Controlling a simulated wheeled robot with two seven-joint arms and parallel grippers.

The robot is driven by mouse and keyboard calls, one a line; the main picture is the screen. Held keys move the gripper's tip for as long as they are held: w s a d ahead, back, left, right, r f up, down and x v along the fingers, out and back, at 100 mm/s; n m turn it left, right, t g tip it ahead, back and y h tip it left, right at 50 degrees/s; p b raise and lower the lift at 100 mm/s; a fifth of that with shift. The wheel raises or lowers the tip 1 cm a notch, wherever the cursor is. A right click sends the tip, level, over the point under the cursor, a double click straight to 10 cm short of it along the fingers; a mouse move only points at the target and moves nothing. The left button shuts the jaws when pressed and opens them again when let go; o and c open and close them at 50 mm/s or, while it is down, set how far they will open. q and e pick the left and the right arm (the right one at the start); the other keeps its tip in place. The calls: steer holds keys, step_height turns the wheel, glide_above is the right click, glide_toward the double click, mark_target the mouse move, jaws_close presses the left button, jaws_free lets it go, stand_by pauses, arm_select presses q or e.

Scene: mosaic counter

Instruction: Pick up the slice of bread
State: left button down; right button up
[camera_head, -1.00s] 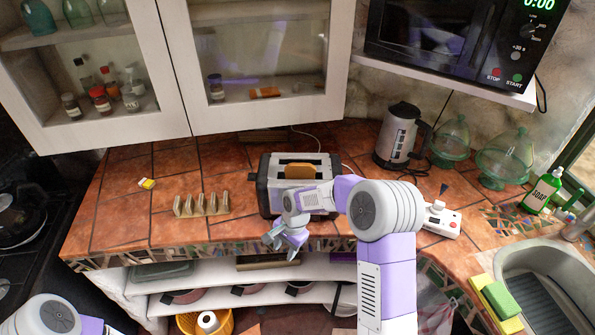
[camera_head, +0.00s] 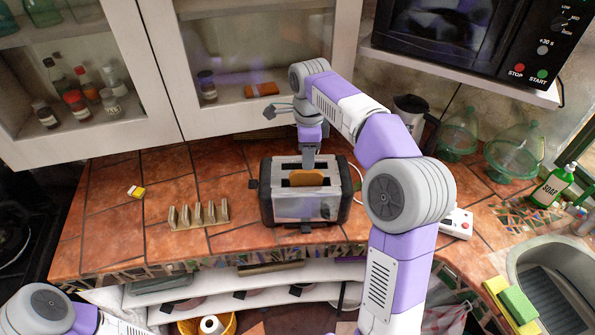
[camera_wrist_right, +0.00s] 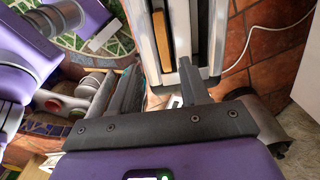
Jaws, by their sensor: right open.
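The slice of bread (camera_head: 303,178) stands in a slot of the silver and black toaster (camera_head: 284,209), with its browned top edge above the slot. My right gripper (camera_head: 309,162) points down over the back of the toaster, close to the bread. In the right wrist view the bread (camera_wrist_right: 162,38) lies ahead, between the lines of the two open fingers (camera_wrist_right: 157,66), in the slot of the toaster (camera_wrist_right: 209,30). Nothing is between the fingers. Only part of my left arm shows at bottom left; its gripper is out of view.
A toast rack (camera_head: 200,215) stands left of the toaster on the tiled counter (camera_head: 120,235). A kettle (camera_head: 408,125) is behind my right arm. A white device (camera_head: 458,222) is at right. The cabinet (camera_head: 255,118) overhangs close behind my right wrist.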

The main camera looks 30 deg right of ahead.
mark_target(306, 172)
steer(key=shift+w+f, duration=0.6)
steer(key=shift+f, duration=0.35)
steer(key=shift+s+f+b, duration=0.45)
steer(key=shift+f+b, duration=0.05)
steer(key=shift+f, duration=0.3)
steer(key=f, duration=0.4)
steer(key=shift+w+b, duration=0.3)
steer(key=shift+b, duration=0.1)
arm_select(q)
steer(key=shift+w+f, duration=0.1)
steer(key=shift+f, duration=0.8)
arm_select(e)
steer(key=shift+c, duration=0.3)
steer(key=c, duration=0.6)
